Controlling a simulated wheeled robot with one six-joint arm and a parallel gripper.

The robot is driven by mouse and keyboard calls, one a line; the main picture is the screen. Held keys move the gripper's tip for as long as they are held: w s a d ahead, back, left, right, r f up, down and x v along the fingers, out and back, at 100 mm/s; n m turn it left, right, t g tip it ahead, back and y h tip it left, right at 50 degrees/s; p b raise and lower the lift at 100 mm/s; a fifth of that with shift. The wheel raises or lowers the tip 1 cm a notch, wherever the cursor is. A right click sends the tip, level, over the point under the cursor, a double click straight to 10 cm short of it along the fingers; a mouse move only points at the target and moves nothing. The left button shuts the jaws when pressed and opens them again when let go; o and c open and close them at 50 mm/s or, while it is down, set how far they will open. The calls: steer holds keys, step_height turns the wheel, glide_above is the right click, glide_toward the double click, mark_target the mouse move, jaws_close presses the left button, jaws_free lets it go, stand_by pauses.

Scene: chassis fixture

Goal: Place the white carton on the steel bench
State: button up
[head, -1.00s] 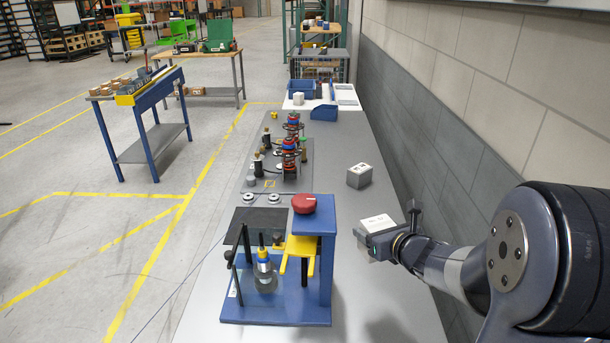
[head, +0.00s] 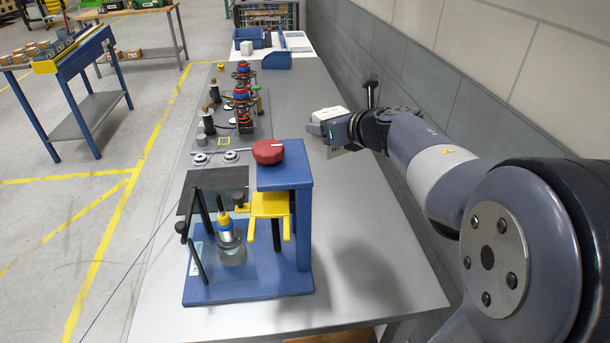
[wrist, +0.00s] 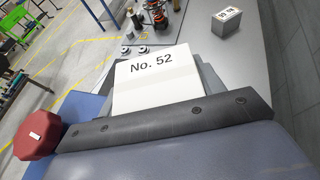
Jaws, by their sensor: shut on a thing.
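The white carton (wrist: 155,80), marked "No. 52", is right in front of my gripper in the wrist view, its printed face towards the camera. My gripper (head: 336,130) is shut on it. In the head view the jaws and arm hide much of it, and its height above the bench is hard to tell. The steel bench (head: 370,265) is the long grey top along the wall. My gripper is over its right side, to the right of the red knob (head: 268,151).
A blue fixture with a yellow fork (head: 270,205) stands at the near left. A smaller grey box (wrist: 227,20) stands ahead to the right. Coil springs (head: 241,105) stand further back. The wall (head: 400,70) closes the right side. Bare bench lies right of the fixture.

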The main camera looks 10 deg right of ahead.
step_height(320, 180, down, 25)
steer(key=b, duration=0.8)
steer(key=shift+b, duration=0.35)
steer(key=shift+f, duration=0.25)
steer(key=o, duration=1.2)
steer(key=shift+r, duration=0.2)
steer(key=shift+s+r, duration=0.1)
steer(key=v, duration=1.1)
steer(key=shift+s+d+r, duration=0.1)
steer(key=shift+s+d, duration=0.1)
steer(key=shift+s, duration=0.05)
